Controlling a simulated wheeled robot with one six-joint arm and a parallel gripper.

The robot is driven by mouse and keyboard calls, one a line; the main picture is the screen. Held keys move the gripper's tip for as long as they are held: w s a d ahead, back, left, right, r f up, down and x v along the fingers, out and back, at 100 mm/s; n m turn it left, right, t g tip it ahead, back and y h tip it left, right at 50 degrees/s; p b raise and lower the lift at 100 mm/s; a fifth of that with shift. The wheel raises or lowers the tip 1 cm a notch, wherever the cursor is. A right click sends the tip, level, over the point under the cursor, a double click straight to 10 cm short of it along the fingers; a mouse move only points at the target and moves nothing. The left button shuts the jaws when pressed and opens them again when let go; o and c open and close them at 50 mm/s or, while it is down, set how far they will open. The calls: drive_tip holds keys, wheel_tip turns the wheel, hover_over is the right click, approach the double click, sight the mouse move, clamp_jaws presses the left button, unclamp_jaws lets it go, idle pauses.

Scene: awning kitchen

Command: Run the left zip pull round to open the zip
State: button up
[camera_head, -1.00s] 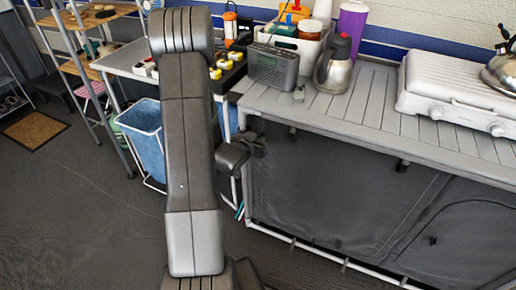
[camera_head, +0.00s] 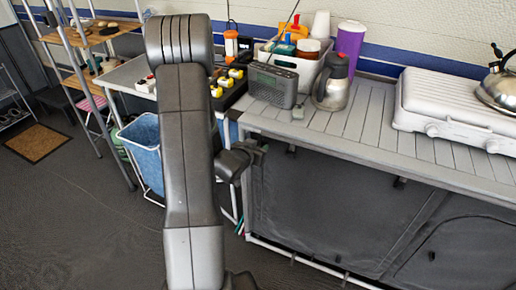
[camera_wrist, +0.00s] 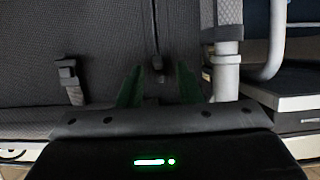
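The dark fabric front (camera_head: 310,200) of the counter hangs below its slatted top. In the wrist view a dark zip line runs down the fabric (camera_wrist: 100,30) to a small dark zip pull (camera_wrist: 158,66). My gripper (camera_wrist: 160,70) has its two green fingers apart, one on each side of the pull in the picture. I cannot tell whether they touch it. In the head view my gripper (camera_head: 243,158) is at the left end of the fabric front, with its fingertips hard to make out. A curved seam and a small dark tab (camera_head: 431,255) show farther right.
A pale frame post (camera_wrist: 226,70) stands just right of my fingers. A dark buckle strap (camera_wrist: 70,80) hangs to their left. A blue bin (camera_head: 142,148) is left of my arm. The counter top (camera_head: 350,120) holds a radio, jug and stove. Floor is clear at lower left.

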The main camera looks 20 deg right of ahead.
drive_tip(key=v, duration=1.4)
drive_tip(key=shift+p, duration=0.35)
drive_tip(key=shift+w+d, duration=0.1)
drive_tip(key=shift+d, duration=0.05)
drive_tip(key=x, duration=1.3)
drive_tip(key=shift+w+d+f+b, duration=0.2)
drive_tip(key=shift+f+b, duration=0.1)
drive_tip(key=shift+b, duration=0.1)
drive_tip(key=shift+f, duration=0.1)
drive_tip(key=shift+s+a, duration=0.1)
